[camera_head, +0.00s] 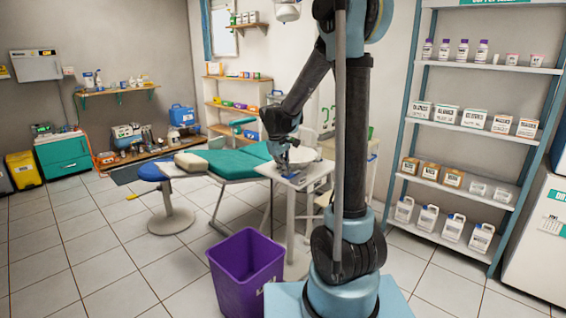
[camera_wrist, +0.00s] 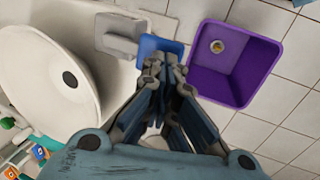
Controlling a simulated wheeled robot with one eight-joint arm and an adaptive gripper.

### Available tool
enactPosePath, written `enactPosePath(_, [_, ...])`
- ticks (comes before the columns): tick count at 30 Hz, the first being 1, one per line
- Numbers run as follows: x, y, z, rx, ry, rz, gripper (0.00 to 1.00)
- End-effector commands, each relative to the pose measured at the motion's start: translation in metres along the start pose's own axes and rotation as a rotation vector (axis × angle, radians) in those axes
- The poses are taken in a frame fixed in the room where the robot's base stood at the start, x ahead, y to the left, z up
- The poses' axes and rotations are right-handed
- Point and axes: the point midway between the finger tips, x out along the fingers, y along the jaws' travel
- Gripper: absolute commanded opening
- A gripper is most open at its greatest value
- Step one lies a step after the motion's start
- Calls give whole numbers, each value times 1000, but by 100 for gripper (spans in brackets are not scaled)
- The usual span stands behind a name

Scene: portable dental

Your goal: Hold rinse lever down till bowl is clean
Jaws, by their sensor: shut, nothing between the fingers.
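The white round bowl (camera_wrist: 50,100) fills the left of the wrist view, with a dark round drain hole (camera_wrist: 70,79). Its visible inside looks pale; I see no clear stains. In the head view the bowl (camera_head: 305,156) is partly hidden behind my arm. A blue flat paddle (camera_wrist: 152,44), which looks like the rinse lever, sticks out beside a grey block (camera_wrist: 118,34) on the unit's edge. My gripper (camera_wrist: 165,62) is shut and empty, its fingertips over the paddle's near edge. I cannot tell whether they touch it. My gripper (camera_head: 283,158) is above the small table in the head view.
A purple bin (camera_head: 245,272) stands on the floor below the unit; it also shows in the wrist view (camera_wrist: 258,68). A teal dental chair (camera_head: 235,162) and a blue-seated stool (camera_head: 160,175) are to the left. A stocked shelf rack (camera_head: 470,130) stands at the right.

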Motion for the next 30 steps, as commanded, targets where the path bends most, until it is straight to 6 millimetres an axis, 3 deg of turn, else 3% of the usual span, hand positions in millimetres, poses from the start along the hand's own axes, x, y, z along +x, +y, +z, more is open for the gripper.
enactPosePath(5, [-17,4,0,0,0,0,0])
enactPosePath(21, [-104,21,0,0,-1,-1,0])
enactPosePath(30, [-131,28,0,1,-1,-1,0])
